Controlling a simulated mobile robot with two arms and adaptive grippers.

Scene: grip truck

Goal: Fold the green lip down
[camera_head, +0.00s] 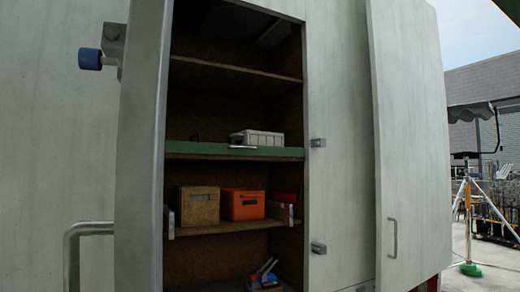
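The green lip (200,149) runs along the front edge of the middle shelf inside the open truck cabinet. It spans the full width of the opening and looks level. A small silver handle or latch piece (242,147) sits near its middle. A light grey crate (257,137) stands on the shelf behind the lip, with its lower part partly hidden. Neither of my grippers is in view.
A tan box (199,206) and an orange box (243,204) stand on the shelf below. Tools (264,275) lie at the bottom. An open door (143,150) edges the opening at left; another door panel (408,140) stands at right. A blue-capped knob (90,59) juts out at upper left.

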